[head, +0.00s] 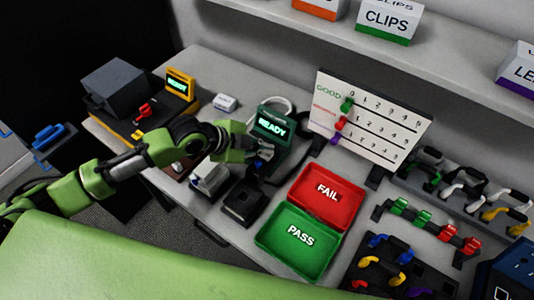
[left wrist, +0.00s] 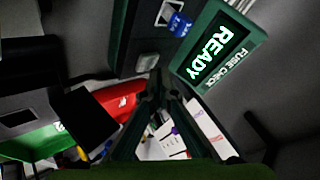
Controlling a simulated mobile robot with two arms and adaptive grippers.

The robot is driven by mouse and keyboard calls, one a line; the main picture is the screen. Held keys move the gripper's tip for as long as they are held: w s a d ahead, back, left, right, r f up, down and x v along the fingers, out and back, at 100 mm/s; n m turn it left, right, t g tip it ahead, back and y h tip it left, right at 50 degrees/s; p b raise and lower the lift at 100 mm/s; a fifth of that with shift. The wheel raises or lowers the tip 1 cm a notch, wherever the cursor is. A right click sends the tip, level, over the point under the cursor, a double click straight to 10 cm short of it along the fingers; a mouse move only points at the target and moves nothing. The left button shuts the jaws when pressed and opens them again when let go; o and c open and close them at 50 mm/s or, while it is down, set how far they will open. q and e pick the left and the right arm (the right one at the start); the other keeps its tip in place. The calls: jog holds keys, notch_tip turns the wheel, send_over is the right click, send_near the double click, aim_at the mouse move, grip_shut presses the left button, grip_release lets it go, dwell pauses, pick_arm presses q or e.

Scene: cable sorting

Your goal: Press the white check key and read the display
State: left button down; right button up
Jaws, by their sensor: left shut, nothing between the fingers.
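The green fuse checker (head: 287,143) stands on the table, its display (head: 271,126) lit with "READY". In the left wrist view the display (left wrist: 213,54) also reads "READY", with "FUSE CHECK" beside it. A pale key (left wrist: 147,62) is on the checker's dark body, and a blue fuse (left wrist: 179,24) sits by it. My left gripper (head: 259,155) is at the front of the checker and hides the key in the head view. In the wrist view its fingertips (left wrist: 156,84) are together, empty and close to the key; I cannot tell if they touch. My right gripper is out of view.
The red FAIL tray (head: 348,190) and green PASS tray (head: 268,235) lie to the right. A black box (head: 243,203) stands in front. A tally board (head: 385,120) is behind. A yellow device (head: 181,82), also reading "READY", is at the left. Cable racks (head: 463,190) fill the right.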

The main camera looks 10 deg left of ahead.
aim_at(264, 157)
pick_arm(q)
jog(key=shift+f, duration=0.5)
dwell(0.5)
jog(key=shift+f, duration=0.1)
dwell(0.3)
jog(key=shift+r+p, duration=0.7)
jog(key=shift+r, duration=0.15)
notch_tip(264, 157, up, 5)
jog(key=p, duration=0.4)
jog(key=shift+p, duration=0.4)
jog(key=shift+s+a+f, duration=0.1)
dwell(0.4)
